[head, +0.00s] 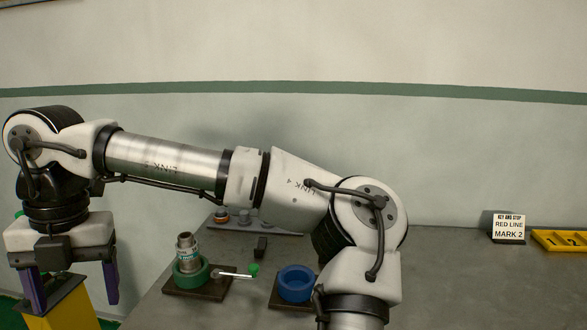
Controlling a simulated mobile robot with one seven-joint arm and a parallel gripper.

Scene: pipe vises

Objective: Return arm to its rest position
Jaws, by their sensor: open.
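My arm reaches across the head view from the lower right to the left. My gripper (70,292) hangs at the far left, pointing down, with its two purple fingers apart and nothing seen between them. It appears in front of or above a yellow block-like stand (68,308); the exact gap cannot be told. A green vise (190,277) on a dark base holds an upright grey metal fitting (187,250). Its handle with a green knob (254,268) points right. A blue vise (296,283) to the right looks empty, partly beside my arm.
The grey table (480,290) is clear at right. A sign (508,226) reads "KEY AND STOP RED LINE MARK 2". A yellow numbered tray (562,241) sits at the right edge. A rack with small parts (222,217) stands behind the green vise, partly hidden by my arm.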

